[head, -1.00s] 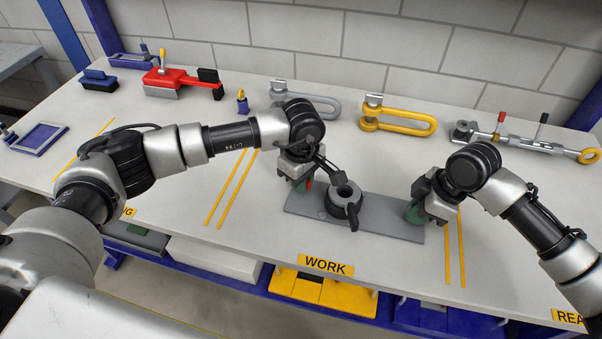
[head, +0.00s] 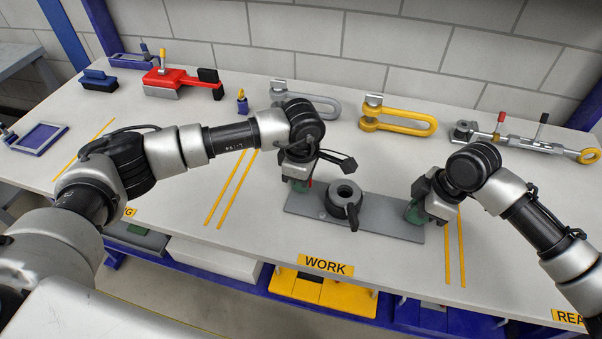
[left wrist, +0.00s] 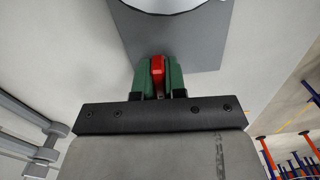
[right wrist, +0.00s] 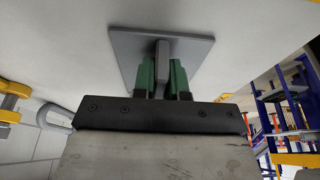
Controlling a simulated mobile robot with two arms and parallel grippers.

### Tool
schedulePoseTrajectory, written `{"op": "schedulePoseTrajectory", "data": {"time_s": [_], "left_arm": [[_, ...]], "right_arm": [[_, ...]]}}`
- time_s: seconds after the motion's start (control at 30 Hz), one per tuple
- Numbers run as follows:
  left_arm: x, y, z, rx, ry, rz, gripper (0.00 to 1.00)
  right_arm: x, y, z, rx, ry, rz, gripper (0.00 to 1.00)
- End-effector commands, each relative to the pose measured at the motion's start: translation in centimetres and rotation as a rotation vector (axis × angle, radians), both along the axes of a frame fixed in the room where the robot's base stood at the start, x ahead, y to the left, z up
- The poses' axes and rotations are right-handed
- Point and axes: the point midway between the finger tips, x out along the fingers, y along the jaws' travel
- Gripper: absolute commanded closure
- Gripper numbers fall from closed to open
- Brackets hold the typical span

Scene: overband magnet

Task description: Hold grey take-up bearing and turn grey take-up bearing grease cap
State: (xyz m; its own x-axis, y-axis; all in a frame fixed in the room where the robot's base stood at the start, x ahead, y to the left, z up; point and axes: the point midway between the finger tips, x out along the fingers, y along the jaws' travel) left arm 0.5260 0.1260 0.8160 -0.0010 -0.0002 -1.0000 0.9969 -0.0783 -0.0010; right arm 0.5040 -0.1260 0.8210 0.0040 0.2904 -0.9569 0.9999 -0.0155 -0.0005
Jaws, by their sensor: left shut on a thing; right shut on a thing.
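The grey take-up bearing is a flat grey plate (head: 385,225) lying on the bench, with a dark round hub (head: 344,194) and a black lever pointing toward the front. My left gripper (head: 299,186) is at the plate's left end. In the left wrist view its green fingers (left wrist: 158,80) are shut on the red grease cap (left wrist: 157,68). My right gripper (head: 414,214) is at the plate's right end. In the right wrist view its green fingers (right wrist: 162,78) are shut on a grey upright tab (right wrist: 162,58) of the bearing. The fingertips are partly hidden in the head view.
Behind stand a grey shackle (head: 315,97), a yellow shackle (head: 400,119) and a grey turnbuckle-like tool (head: 520,145). A red block tool (head: 180,83) and a small blue-and-yellow piece (head: 242,102) are at the back left. The bench front around the WORK label (head: 326,265) is clear.

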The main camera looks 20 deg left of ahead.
Motion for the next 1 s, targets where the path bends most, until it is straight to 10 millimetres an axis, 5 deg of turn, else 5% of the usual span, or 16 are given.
{"op": "schedulePoseTrajectory", "data": {"time_s": [0.2, 0.57, 1.0], "left_arm": [[0.0, 0.0, 0.0, 0.000, 0.000, 0.006, 0.59], [0.1, 0.0, 0.6, 0.000, -0.002, 0.005, 0.59], [0.1, 0.0, 9.1, -0.001, -0.004, 0.005, 0.59]], "right_arm": [[0.0, 0.0, 0.0, 0.000, 0.000, 0.000, 1.00], [0.0, 0.0, 0.0, 0.000, 0.000, 0.000, 1.00], [0.0, 0.0, 0.0, 0.000, 0.000, 0.000, 1.00]]}}
